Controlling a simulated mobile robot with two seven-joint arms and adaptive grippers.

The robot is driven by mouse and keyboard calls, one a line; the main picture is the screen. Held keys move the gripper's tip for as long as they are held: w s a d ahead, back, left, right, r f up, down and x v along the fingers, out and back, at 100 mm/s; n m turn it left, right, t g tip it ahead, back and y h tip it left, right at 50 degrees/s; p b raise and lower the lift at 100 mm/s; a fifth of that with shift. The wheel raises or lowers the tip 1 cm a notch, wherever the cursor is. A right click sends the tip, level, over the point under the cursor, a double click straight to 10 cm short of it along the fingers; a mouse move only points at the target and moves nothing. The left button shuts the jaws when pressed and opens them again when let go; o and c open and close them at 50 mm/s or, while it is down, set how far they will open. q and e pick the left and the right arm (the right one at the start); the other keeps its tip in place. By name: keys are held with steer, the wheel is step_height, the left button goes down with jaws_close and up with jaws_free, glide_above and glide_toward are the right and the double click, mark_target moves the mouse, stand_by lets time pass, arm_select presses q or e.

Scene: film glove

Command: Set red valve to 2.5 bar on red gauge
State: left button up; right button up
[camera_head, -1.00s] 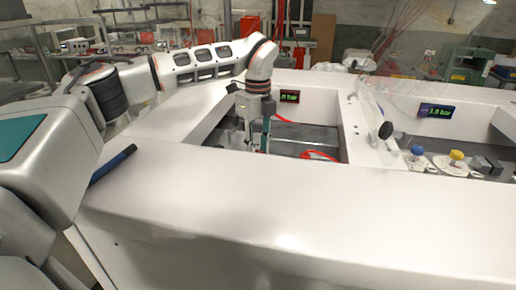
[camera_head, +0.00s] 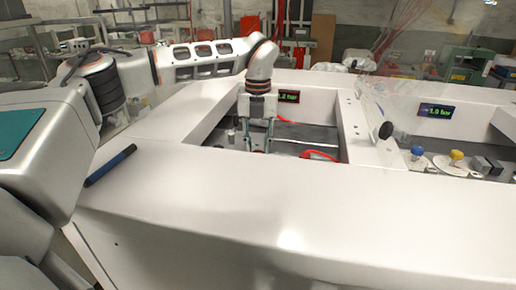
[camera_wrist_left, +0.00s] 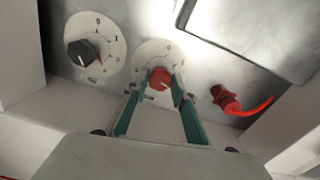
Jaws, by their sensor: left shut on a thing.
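The red valve (camera_wrist_left: 160,79) is a round knob on a white numbered dial (camera_wrist_left: 150,53) in the left wrist view. My left gripper (camera_wrist_left: 161,86) reaches down into the left recess of the white bench, with its two green-sided fingers shut on the red knob. In the head view this gripper (camera_head: 259,147) hides the knob. A small dark display (camera_head: 289,97) on the recess's back wall shows green text ending in ".2 bar". Its first digit is hidden behind my gripper, and I cannot tell whether it is the red gauge. My right gripper is not in view.
A black knob (camera_wrist_left: 82,52) on another dial sits left of the red one. A red hose fitting (camera_wrist_left: 226,99) is at its right. A second display (camera_head: 437,111), reading about 1.9 bar, hangs in the right recess. A blue-black pen-like object (camera_head: 110,165) lies on the bench (camera_head: 300,205).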

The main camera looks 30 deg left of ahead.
arm_select(q)
steer(key=m, duration=0.4)
steer(key=shift+m, duration=2.1)
steer(key=o, duration=1.1)
steer(key=shift+r, duration=0.1)
step_height(320, 180, up, 12)
steer(key=shift+f, duration=0.1)
